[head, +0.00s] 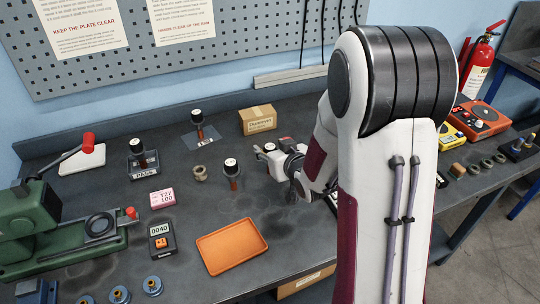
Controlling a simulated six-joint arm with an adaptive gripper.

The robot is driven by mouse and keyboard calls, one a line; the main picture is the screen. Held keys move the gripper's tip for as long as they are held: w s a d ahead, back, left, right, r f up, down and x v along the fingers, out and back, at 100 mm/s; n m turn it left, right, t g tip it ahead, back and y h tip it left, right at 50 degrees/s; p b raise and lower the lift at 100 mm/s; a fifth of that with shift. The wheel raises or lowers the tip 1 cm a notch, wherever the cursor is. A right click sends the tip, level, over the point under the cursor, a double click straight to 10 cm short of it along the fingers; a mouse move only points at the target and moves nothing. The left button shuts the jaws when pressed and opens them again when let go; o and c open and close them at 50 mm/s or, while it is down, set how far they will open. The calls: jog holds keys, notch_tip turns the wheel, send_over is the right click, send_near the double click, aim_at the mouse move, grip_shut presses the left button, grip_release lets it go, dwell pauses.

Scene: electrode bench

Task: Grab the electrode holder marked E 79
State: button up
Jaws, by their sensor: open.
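Several dark electrode holders with pale round tops stand upright; their markings are too small to read, so I cannot tell which is E 79. One holder (231,174) stands on the bench left of my gripper. Another holder (137,152) stands at a block labelled PASS (145,173). A third holder (198,125) stands at the back on a labelled plate. A similar pale round top (269,147) shows beside my gripper. My gripper (291,167) is low over the bench, open and partly hidden by my arm; its fingertips are unclear.
An orange tray (232,246) lies in front, with a black 0040 device (162,242) to its left. A pink 127/100 block (162,198) and a metal ring (200,173) lie nearby. A green press (50,235) fills the left. A cardboard box (258,119) stands behind.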

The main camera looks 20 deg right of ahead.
jog(key=shift+w+f, duration=0.25)
jog(key=shift+w, duration=0.25)
grip_shut()
